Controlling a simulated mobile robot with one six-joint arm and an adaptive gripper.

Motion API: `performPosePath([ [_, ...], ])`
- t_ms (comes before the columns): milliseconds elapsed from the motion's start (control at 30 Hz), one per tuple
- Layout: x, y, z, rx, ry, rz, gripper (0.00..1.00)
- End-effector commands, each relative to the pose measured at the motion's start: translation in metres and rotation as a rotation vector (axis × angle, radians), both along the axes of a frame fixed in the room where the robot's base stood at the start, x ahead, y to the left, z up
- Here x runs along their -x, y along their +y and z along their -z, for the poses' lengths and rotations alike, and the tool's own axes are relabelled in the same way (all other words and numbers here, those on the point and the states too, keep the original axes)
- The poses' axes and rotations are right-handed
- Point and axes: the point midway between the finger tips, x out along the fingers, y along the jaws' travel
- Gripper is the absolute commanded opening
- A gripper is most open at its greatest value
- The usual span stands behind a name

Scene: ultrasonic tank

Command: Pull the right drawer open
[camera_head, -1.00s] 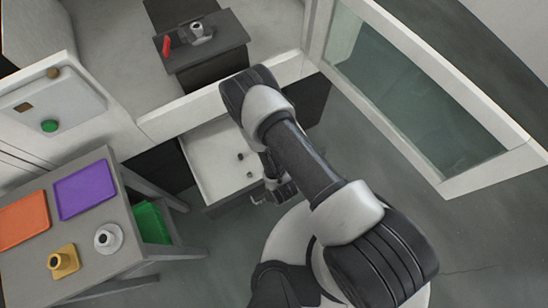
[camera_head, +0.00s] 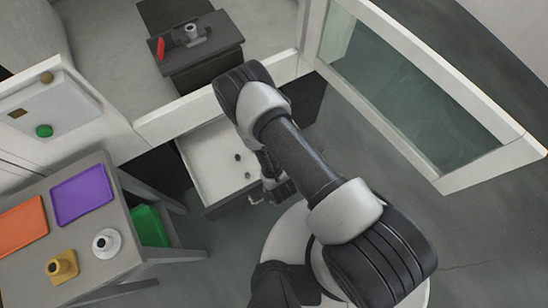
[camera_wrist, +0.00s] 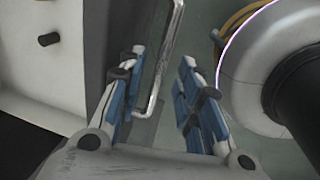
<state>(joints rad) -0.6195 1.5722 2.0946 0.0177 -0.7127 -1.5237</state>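A drawer with a pale inside (camera_head: 215,160) stands pulled out from under the white counter, in the middle of the head view. Two small dark pieces lie in it. Its metal bar handle (camera_wrist: 157,75) shows in the wrist view, running down between my gripper's fingers. My gripper (camera_wrist: 160,95) is open, with the bar nearer the left finger and clear space on the right. In the head view my gripper (camera_head: 280,190) is at the drawer's front, partly hidden by my own arm.
A grey side table (camera_head: 130,255) at left carries an orange tray (camera_head: 22,227), a purple tray (camera_head: 82,195), and gold and white fixtures. A glass-sided tank (camera_head: 410,85) stands at right. A red item (camera_head: 160,48) lies on a dark stand at the back. Floor at lower right is clear.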

Motion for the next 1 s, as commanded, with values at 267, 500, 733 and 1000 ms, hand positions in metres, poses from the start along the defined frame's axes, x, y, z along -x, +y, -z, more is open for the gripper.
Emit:
performPosePath([
  [267,0.009,-0.005,-0.059,-0.001,-0.002,0.000,0.32],
  [500,0.015,-0.009,-0.096,-0.001,-0.002,0.000,0.32],
  [733,0.017,-0.010,-0.105,-0.001,-0.001,0.000,0.32],
  [1000,0.017,-0.011,-0.104,0.000,0.000,0.000,0.32],
])
